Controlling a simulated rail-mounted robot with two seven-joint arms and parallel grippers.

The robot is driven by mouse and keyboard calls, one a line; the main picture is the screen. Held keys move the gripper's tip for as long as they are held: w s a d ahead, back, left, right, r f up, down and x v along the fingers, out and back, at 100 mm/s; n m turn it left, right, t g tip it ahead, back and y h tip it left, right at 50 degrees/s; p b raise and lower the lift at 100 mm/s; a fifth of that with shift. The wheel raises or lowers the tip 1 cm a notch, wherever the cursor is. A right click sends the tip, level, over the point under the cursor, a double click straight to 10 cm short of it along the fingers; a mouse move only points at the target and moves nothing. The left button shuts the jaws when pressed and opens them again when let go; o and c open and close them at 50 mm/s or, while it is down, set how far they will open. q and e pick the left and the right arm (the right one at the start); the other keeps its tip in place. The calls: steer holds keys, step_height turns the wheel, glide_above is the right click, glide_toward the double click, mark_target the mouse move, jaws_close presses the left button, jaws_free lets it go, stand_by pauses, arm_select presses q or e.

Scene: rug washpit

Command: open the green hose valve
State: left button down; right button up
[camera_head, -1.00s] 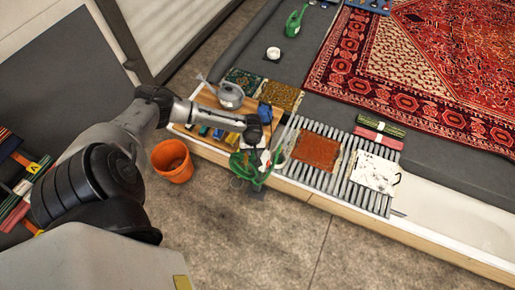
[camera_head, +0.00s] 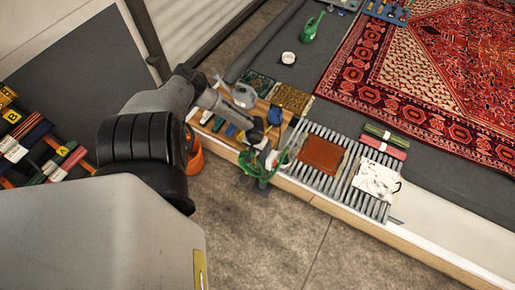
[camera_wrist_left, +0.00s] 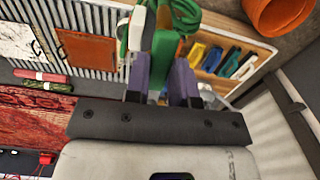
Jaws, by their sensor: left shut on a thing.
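The green hose valve (camera_wrist_left: 164,52) is between the purple fingers of my left gripper (camera_wrist_left: 160,78) in the left wrist view. The gripper is shut on its green part. In the head view the green hose (camera_head: 256,166) hangs in loops at the front edge of the wash tub, just below my left gripper (camera_head: 262,145). The loops also show at the top of the wrist view. From the head, my wrist hides much of the valve, and how far it is turned cannot be told. My right gripper is in neither view.
An orange bucket (camera_head: 195,158) stands on the floor left of the hose, partly behind my arm. A grey watering can (camera_head: 243,96) stands behind. The front floor is clear.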

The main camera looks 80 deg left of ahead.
arm_select(q)
steer(key=c, duration=1)
jaws_free()
steer(key=shift+o, duration=0.2)
step_height(320, 180, up, 14)
steer(key=p, duration=0.2)
steer(key=shift+p, duration=0.3)
steer(key=shift+f, duration=0.1)
